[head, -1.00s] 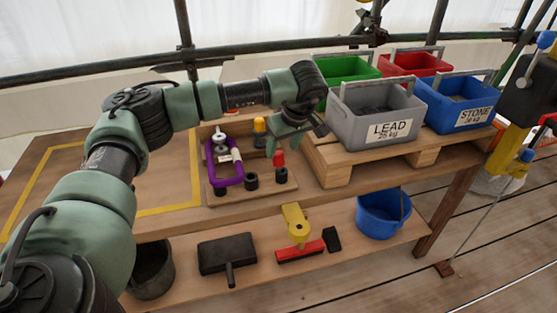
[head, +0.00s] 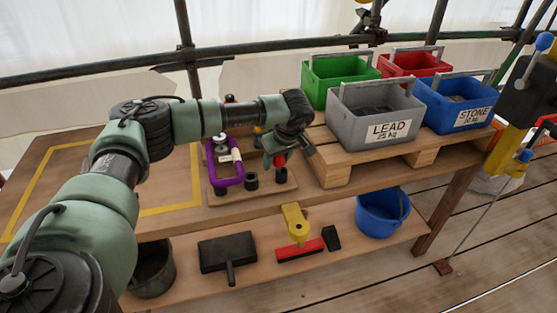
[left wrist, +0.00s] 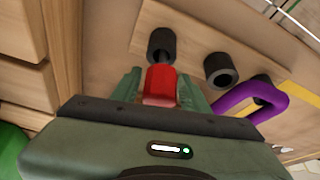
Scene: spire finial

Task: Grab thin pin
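A red-headed pin (head: 279,160) stands on the wooden board at the front of the bench, partly hidden by my left gripper (head: 280,152). I cannot tell for sure that it is the thin pin; its lower part is hidden. In the left wrist view, the red head of the pin (left wrist: 160,84) lies between the two green fingers of my left gripper (left wrist: 160,92). My right gripper is not in view.
Black sockets (head: 251,181) and a purple shackle (head: 228,178) stand on the board left of the pin. A pallet with a grey LEAD crate (head: 350,120) and other crates is to the right. A blue bucket (head: 378,222) and tools are on the shelf below.

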